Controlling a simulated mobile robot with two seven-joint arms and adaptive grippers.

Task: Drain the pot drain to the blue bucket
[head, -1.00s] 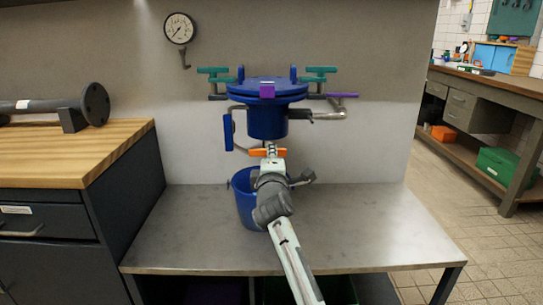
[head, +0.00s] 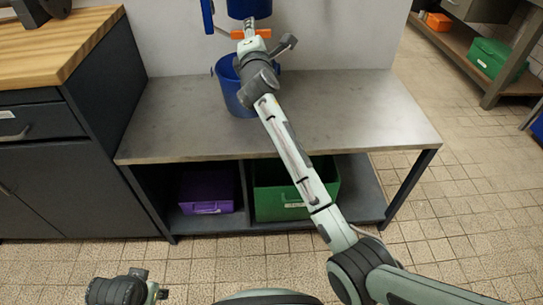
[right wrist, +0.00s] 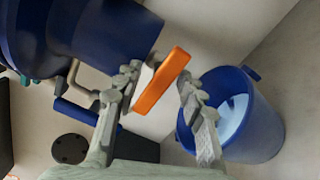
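The blue pot (head: 249,8) shows only its lower part at the top of the head view. It also fills the upper left of the right wrist view (right wrist: 110,30). The orange drain handle (head: 264,33) sits below it, crosswise. In the right wrist view the handle (right wrist: 161,82) lies between my right gripper's fingers (right wrist: 158,88), which stand apart with gaps visible. The blue bucket (head: 232,98) stands upright on the metal table, below the drain. It shows in the right wrist view (right wrist: 255,130), with a pale patch inside, liquid or reflection.
The metal table (head: 340,110) is mostly clear around the bucket. A purple bin (head: 205,190) and a green bin (head: 275,203) sit on the shelf below. A wood-topped cabinet (head: 60,50) stands at left. Tiled floor (head: 440,215) is open at right.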

